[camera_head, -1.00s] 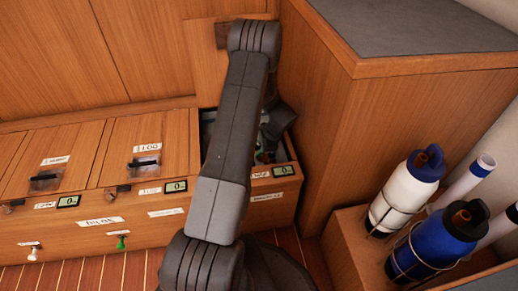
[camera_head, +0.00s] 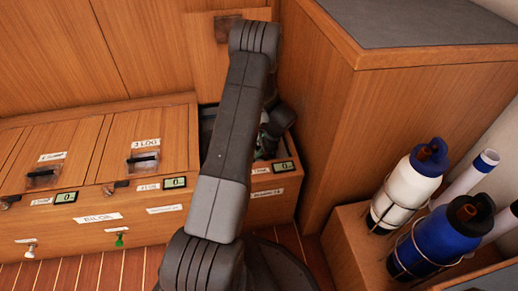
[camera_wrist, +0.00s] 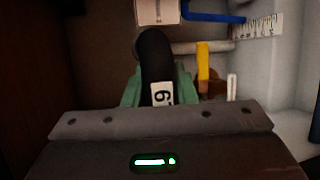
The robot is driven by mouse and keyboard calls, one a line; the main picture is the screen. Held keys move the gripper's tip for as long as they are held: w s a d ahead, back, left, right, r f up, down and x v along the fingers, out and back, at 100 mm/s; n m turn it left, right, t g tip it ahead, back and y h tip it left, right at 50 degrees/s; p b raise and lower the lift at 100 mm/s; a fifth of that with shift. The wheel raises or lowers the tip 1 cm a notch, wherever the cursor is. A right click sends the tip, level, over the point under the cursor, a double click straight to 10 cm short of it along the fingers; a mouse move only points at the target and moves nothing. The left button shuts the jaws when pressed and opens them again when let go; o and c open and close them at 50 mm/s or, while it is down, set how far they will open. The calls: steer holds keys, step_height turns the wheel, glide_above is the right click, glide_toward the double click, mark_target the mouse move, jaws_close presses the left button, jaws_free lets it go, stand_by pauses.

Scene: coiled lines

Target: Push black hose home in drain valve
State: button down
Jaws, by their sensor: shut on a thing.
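In the wrist view a black hose (camera_wrist: 154,60) arches up and over in front of my gripper (camera_wrist: 158,86), with a white tag marked 6 or 9 on it. My gripper is shut on the black hose. Green parts show on both sides of the hose; I cannot tell whether they are fingers or fittings. A yellow lever (camera_wrist: 203,62) stands just right of the hose, beside a pale pipe. The drain valve and the hose's end are not clearly seen. In the head view my gripper (camera_head: 264,147) is down in the open bench compartment, mostly hidden by my arm.
The compartment has close walls; a blue hose (camera_wrist: 215,17) and a marked scale (camera_wrist: 258,25) are at its back right. Closed lids (camera_head: 165,127) lie to the left. A tall wooden cabinet (camera_head: 325,110) stands close on the right, with bottles (camera_head: 410,183) in a rack beyond.

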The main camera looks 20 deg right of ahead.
steer(key=shift+f, duration=0.3)
steer(key=c, duration=1.1)
jaws_free()
steer(key=shift+o, duration=0.4)
steer(key=o, duration=0.3)
steer(key=shift+r, duration=0.15)
steer(key=shift+r+p, duration=2.1)
steer(key=shift+r, duration=1.35)
